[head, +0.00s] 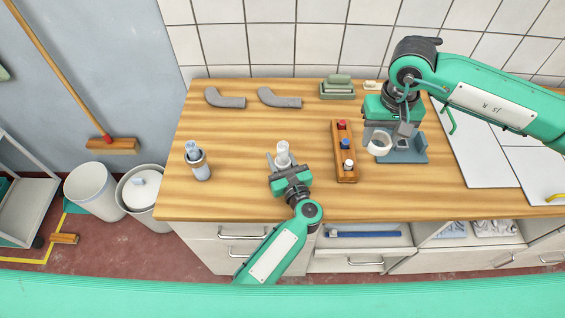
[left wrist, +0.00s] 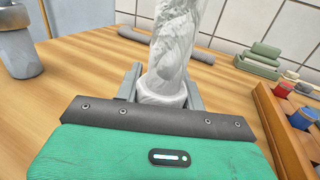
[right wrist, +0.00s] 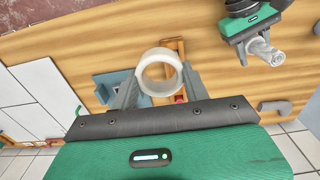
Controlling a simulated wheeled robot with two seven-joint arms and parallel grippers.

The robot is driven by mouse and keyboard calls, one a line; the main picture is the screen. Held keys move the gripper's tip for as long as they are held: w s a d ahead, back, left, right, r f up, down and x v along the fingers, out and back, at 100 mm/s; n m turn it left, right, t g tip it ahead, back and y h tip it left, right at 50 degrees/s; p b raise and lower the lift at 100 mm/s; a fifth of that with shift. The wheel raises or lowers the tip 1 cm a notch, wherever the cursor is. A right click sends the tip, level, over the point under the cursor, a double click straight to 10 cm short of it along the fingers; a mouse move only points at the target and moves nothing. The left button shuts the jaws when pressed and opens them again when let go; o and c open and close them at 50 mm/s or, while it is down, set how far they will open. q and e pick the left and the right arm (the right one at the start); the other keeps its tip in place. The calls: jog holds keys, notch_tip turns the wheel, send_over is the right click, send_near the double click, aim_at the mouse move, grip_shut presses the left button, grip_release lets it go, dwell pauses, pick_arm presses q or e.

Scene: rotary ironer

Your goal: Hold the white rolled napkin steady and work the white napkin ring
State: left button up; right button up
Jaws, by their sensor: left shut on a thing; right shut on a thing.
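The white rolled napkin (head: 283,148) stands upright over the worktop, and it fills the middle of the left wrist view (left wrist: 178,45). My left gripper (head: 284,164) is shut on its lower end. The white napkin ring (head: 379,144) is off the napkin, to its right in the head view. My right gripper (head: 392,138) is shut on the ring, whose open hole shows in the right wrist view (right wrist: 160,74). The right wrist view also shows the napkin (right wrist: 262,50) in my left gripper, well apart from the ring.
A blue-grey stand (head: 410,154) lies under my right gripper. A wooden rack (head: 346,174) with red, blue and white pieces stands between the grippers. Another rolled napkin in a grey holder (head: 201,167) is at left.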

pick_arm(q)
jog(key=shift+s+d+f, duration=0.15)
jog(key=shift+s+d, duration=0.05)
jog(key=shift+d, duration=0.15)
jog(key=o, duration=0.8)
